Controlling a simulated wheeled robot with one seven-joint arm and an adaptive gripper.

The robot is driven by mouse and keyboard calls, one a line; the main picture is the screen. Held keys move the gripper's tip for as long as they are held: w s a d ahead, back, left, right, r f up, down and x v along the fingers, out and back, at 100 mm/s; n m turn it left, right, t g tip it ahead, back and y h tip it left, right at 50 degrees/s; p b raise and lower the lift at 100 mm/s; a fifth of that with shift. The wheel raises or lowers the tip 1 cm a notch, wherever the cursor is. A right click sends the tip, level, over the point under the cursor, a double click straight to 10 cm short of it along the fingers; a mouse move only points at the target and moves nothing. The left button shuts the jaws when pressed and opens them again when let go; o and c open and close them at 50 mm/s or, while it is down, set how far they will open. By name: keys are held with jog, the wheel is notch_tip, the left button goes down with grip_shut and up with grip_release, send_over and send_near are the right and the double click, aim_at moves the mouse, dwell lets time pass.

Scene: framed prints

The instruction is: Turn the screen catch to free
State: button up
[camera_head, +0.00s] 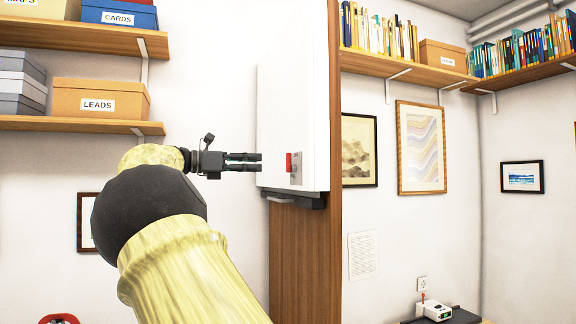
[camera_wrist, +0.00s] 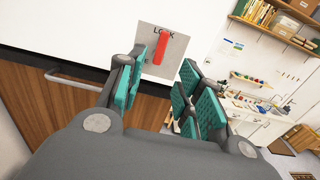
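The screen catch is a red lever (camera_head: 289,162) on a small grey plate (camera_head: 297,170), low on the white screen panel (camera_head: 292,110). In the wrist view the red lever (camera_wrist: 162,48) stands nearly upright on its plate (camera_wrist: 181,47). Its top end covers part of the word LOCK. Lower lettering on the plate is mostly hidden behind a finger; only an E shows. My gripper (camera_head: 260,162) is level with the catch, just left of it. In the wrist view my gripper (camera_wrist: 165,72) is open, its teal pads apart and empty, with the lever beyond the gap. I see no contact.
A wooden post (camera_head: 305,255) stands behind and below the panel, with a dark ledge (camera_head: 297,201) under it. Shelves with boxes (camera_head: 100,99) are at the left. Framed prints (camera_head: 421,147) hang at the right.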

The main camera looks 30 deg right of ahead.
jog(key=p+x, duration=0.3)
jog(key=x, duration=0.7)
jog(key=shift+d, duration=0.15)
jog(key=shift+s, duration=0.1)
grip_shut()
